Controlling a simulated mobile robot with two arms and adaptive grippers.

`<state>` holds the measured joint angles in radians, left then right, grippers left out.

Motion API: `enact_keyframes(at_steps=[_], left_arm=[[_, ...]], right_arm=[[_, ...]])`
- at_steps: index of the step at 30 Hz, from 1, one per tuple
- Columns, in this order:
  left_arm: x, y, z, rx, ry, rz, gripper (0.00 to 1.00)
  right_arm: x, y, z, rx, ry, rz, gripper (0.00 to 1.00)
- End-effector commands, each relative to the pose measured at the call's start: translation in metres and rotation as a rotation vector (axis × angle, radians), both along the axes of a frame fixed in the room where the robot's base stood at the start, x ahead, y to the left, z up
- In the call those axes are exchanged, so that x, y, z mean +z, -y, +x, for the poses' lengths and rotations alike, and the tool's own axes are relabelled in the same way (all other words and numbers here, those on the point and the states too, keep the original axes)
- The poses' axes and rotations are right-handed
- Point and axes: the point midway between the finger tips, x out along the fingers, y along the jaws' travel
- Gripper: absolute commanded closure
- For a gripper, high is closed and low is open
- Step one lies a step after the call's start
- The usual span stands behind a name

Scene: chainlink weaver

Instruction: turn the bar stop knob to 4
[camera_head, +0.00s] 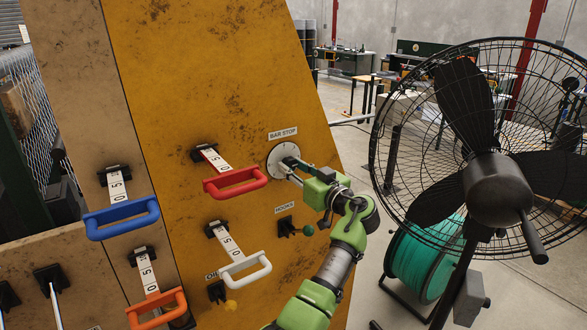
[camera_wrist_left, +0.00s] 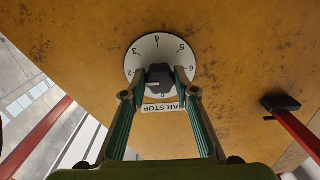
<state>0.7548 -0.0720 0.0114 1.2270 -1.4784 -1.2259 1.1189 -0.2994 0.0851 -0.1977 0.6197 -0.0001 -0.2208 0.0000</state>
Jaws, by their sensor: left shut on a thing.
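The bar stop knob (camera_wrist_left: 160,76) is a dark knob in the middle of a round white dial (camera_wrist_left: 146,49). In the head view the dial (camera_head: 274,165) sits on the yellow panel, under the BAR STOP label (camera_head: 283,133). My left gripper (camera_head: 289,164) reaches it from the lower right. In the left wrist view its two fingers (camera_wrist_left: 159,92) are shut on the knob, one on each side. The 4 is at the dial's top in that view. A small white mark on the knob points left, roughly between 1 and 2; the left finger partly hides that area. My right gripper is not in view.
A red handle (camera_head: 236,182) sticks out left of the dial. A hooks lever (camera_head: 287,227) and a white handle (camera_head: 245,267) are below. Blue (camera_head: 121,219) and orange (camera_head: 157,308) handles are further left. A large caged fan (camera_head: 497,190) stands to the right.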

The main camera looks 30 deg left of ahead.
Motion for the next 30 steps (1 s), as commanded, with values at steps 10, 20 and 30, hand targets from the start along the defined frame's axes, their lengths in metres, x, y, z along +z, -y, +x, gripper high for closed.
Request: enact_keyframes(at_steps=[10, 20, 30], left_arm=[[-0.001, -0.002, 0.000, 0.000, -0.148, 0.064, 0.94], [0.001, -0.002, -0.001, 0.002, -0.427, 0.180, 0.94], [0.004, -0.002, -0.001, 0.003, -0.725, 0.305, 0.94]], right_arm=[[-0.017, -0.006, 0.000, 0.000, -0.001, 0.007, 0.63], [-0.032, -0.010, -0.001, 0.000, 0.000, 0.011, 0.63], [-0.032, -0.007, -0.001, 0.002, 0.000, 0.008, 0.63]])
